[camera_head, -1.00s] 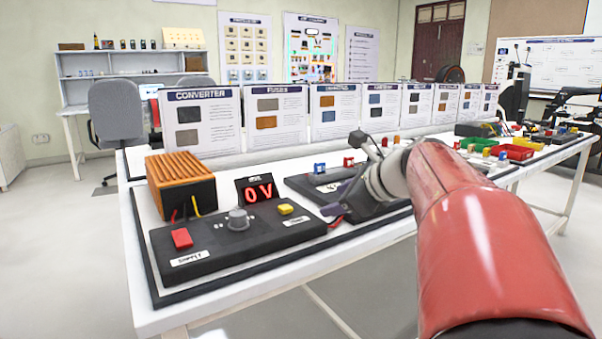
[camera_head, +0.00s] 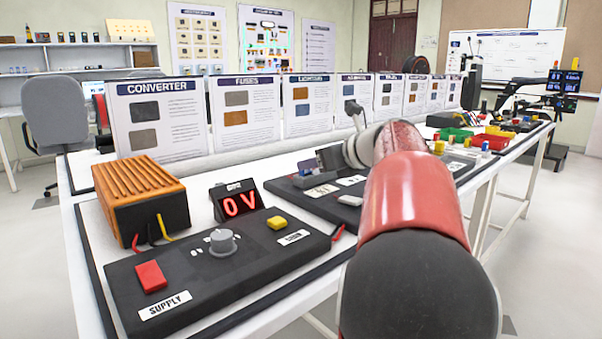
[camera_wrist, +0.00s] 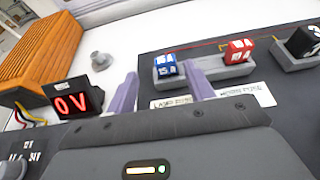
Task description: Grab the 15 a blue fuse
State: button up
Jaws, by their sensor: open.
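The blue 15 A fuse (camera_wrist: 166,65) sits upright in a grey holder on the dark board (camera_wrist: 150,50), above a white label that seems to read LAMP FUSE. My gripper (camera_wrist: 160,69) is open, with two purple fingers. In the wrist view the fuse appears between and just beyond the fingertips, with the right fingertip close beside it; I cannot tell whether they touch. A red fuse (camera_wrist: 238,50) sits in the holder to the right, above the HORN FUSE label. In the head view my arm and gripper hide the fuses.
A black part (camera_wrist: 303,40) in a grey holder stands right of the red fuse. The supply panel (camera_head: 225,262) with its 0V display (camera_head: 238,203) and orange converter box (camera_head: 140,192) lie to the left. Upright information boards (camera_head: 245,108) line the back.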

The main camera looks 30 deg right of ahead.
aim_at(306, 172)
jog(key=x, duration=0.6)
jog(key=shift+d+f+b, duration=0.1)
jog(key=shift+d+b, duration=0.25)
jog(key=c, duration=1)
jog(key=shift+c, duration=0.2)
